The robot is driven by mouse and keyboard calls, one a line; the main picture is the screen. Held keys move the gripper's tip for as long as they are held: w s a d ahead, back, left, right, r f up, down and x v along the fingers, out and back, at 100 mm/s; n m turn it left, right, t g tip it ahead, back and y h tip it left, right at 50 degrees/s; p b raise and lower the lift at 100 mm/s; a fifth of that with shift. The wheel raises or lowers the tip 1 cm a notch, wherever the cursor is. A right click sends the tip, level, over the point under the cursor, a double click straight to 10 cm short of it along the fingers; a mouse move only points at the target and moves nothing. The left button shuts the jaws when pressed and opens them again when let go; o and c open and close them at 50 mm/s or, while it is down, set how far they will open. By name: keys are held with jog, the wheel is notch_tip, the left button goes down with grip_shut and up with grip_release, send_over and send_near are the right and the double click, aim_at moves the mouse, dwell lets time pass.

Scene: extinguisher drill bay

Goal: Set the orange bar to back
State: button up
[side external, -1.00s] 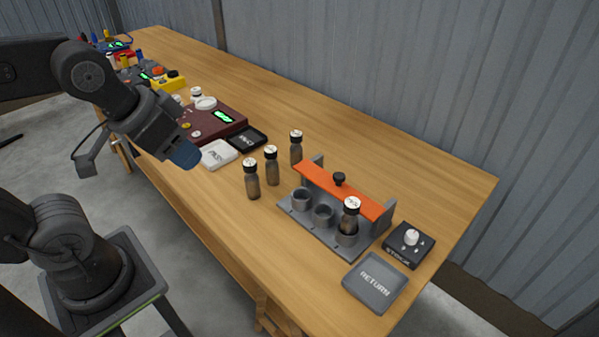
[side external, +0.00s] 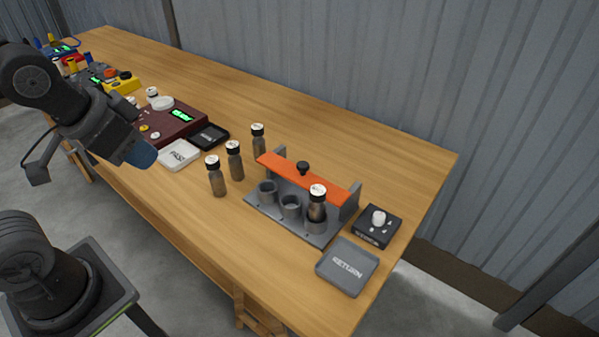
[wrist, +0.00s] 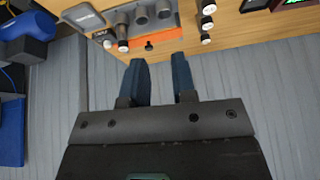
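The orange bar (side external: 303,177) spans between two grey uprights of the grey rack (side external: 263,208) and carries a black knob (side external: 303,168). In the side view it lies behind the row of cups. A brown bottle (side external: 317,204) stands in the rack's right cup; the other two cups look empty. The bar shows as a thin orange strip in the wrist view (wrist: 165,35). My gripper (wrist: 160,65) has its two blue fingers apart with nothing between them. In the side view my gripper (side external: 143,155) is left of the rack, well apart from the bar.
Three bottles (side external: 234,162) stand left of the rack. A grey RETURN tray (side external: 347,267) and a black box with a white knob (side external: 377,226) are at right. A white PASS tray (side external: 180,155), a black tray (side external: 209,136) and a maroon device (side external: 180,124) lie farther left.

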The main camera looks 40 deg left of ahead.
jog(key=w+m, duration=0.1)
jog(key=m, duration=0.1)
jog(key=w+m, duration=0.2)
jog(key=w+d+m+y, duration=0.1)
jog(key=m, duration=0.1)
jog(key=shift+w+f+m+g, duration=0.15)
jog(key=shift+f+m+g, duration=0.15)
jog(key=shift+f+g, duration=0.1)
grip_shut()
jog(key=w+d+f+m+t+y, duration=0.1)
jog(key=w+d+f+m, duration=0.3)
jog(key=m, duration=0.7)
jog(key=w+d+f+m+t+y, duration=0.1)
jog(key=w+d+f+m, duration=0.3)
jog(key=w+d+m, duration=0.5)
jog(key=shift+d+f+m+y, duration=0.25)
jog(key=shift+f+m+y, duration=0.05)
jog(key=shift+m, duration=1.3)
